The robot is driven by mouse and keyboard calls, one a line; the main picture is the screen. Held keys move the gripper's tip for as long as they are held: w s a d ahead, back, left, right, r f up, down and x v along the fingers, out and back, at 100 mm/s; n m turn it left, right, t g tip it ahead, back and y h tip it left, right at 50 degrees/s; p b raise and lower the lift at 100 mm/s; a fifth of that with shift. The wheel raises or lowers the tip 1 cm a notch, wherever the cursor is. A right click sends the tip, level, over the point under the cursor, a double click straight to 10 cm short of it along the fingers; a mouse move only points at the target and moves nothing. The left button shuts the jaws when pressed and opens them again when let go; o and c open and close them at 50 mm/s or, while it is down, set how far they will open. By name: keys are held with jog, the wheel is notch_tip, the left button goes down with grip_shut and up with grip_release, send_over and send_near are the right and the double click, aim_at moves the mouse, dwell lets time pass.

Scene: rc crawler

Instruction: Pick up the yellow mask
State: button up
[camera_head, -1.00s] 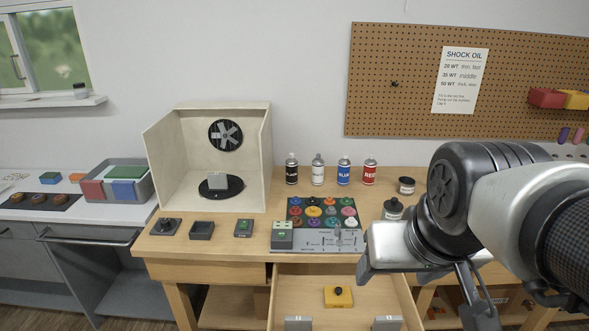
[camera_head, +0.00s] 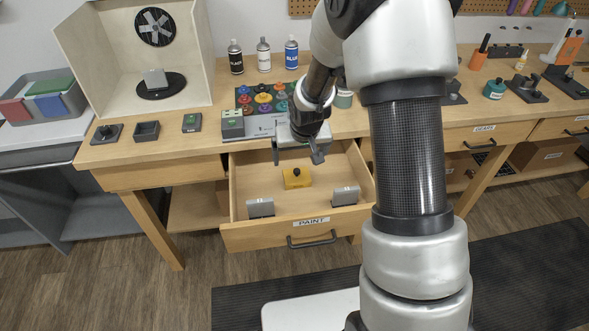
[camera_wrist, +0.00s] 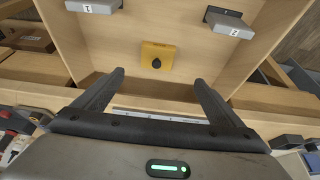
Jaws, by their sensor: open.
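The yellow mask (camera_head: 297,178) is a small yellow block with a black knob on top. It lies on the floor of the open drawer (camera_head: 245,240) labelled PAINT. In the wrist view the yellow mask (camera_wrist: 158,57) is beyond the fingertips, near the middle. My gripper (camera_head: 296,158) is above the back part of the drawer, pointing down, close behind the mask in the picture. In the wrist view my gripper (camera_wrist: 158,78) has its two fingers spread wide with nothing between them.
Two grey numbered masks (camera_head: 260,208) (camera_head: 345,196) stand near the drawer front. A tray of coloured paint pots (camera_head: 262,97) and a small grey-green block (camera_head: 232,123) sit on the bench behind. A spray booth (camera_head: 90,50) stands at left. The drawer floor around the yellow mask is clear.

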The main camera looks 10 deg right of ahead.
aim_at(297, 173)
jog(key=x, duration=1)
jog(key=shift+f, duration=0.4)
jog(key=shift+w+d+x, duration=0.15)
jog(key=shift+d+x, duration=0.05)
jog(key=shift+x, duration=1.2)
jog(key=shift+w+d+x, duration=0.1)
jog(key=shift+d+x, duration=0.05)
jog(key=shift+x, duration=1.25)
jog(key=shift+r, duration=0.15)
jog(key=c, duration=1.1)
